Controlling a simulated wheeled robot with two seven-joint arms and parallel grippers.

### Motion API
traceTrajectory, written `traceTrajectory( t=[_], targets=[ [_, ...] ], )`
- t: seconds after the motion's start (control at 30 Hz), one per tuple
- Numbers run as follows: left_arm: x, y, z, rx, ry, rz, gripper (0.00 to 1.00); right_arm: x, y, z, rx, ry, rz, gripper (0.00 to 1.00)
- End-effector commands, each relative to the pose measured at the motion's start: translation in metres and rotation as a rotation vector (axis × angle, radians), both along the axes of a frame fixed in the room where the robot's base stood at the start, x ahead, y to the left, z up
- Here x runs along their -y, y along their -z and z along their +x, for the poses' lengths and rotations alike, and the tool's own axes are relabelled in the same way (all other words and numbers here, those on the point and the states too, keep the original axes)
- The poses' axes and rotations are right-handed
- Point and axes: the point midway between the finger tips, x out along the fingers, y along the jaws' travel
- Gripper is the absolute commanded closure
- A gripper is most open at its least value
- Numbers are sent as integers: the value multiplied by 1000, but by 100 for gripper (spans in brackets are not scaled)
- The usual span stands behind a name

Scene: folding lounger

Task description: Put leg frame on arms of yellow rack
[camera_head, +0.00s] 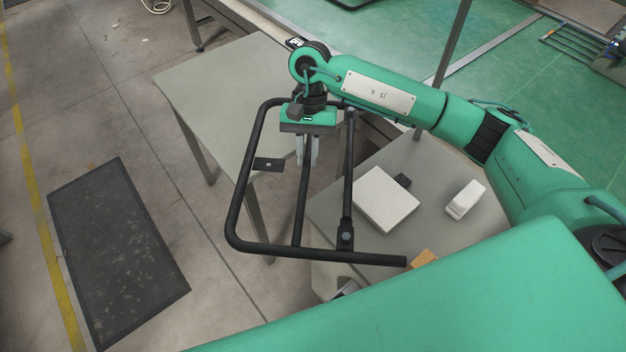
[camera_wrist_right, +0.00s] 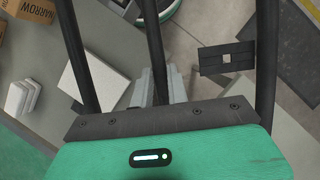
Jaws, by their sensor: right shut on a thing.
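The leg frame (camera_head: 235,200) is a black tubular frame with a long side bar, cross bars and a small flat plate. My right gripper (camera_head: 307,150) is shut on a middle bar of the leg frame and holds it in the air in front of the tables. The leg frame also shows in the right wrist view (camera_wrist_right: 266,60), where its bars run past my right gripper (camera_wrist_right: 160,88). The fingertips are partly hidden behind a bar there. The yellow rack does not show in either view. My left gripper is not in view.
A grey table (camera_head: 215,85) stands behind the frame. A nearer grey table (camera_head: 330,205) carries a white flat box (camera_head: 386,199), a small white block (camera_head: 465,199) and an orange-brown box (camera_head: 425,257). A dark mat (camera_head: 115,250) lies on the open floor at left.

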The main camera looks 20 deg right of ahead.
Motion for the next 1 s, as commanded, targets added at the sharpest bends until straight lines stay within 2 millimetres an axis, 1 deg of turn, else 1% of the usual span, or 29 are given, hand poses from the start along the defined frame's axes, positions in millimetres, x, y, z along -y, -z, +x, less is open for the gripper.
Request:
traceTrajectory(
  t=[0.03,0.2,0.3,0.4,0.5,0.67,0.77,0.9,1.0],
  targets=[
    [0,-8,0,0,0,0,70,0,9,-1,-4,1,0,100],
    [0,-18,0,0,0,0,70,0,49,-1,-4,1,0,100],
    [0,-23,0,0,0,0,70,-1,70,-1,-3,1,1,100],
    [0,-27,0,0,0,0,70,-1,86,-1,-2,0,0,100],
    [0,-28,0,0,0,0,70,0,95,1,0,0,1,100],
    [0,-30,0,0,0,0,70,-1,103,0,0,0,1,100],
    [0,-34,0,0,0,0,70,-1,114,-1,-1,0,0,100],
    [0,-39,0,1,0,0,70,-1,133,0,-2,1,0,100],
    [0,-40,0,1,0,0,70,-1,140,1,2,0,2,100]
  ],
)
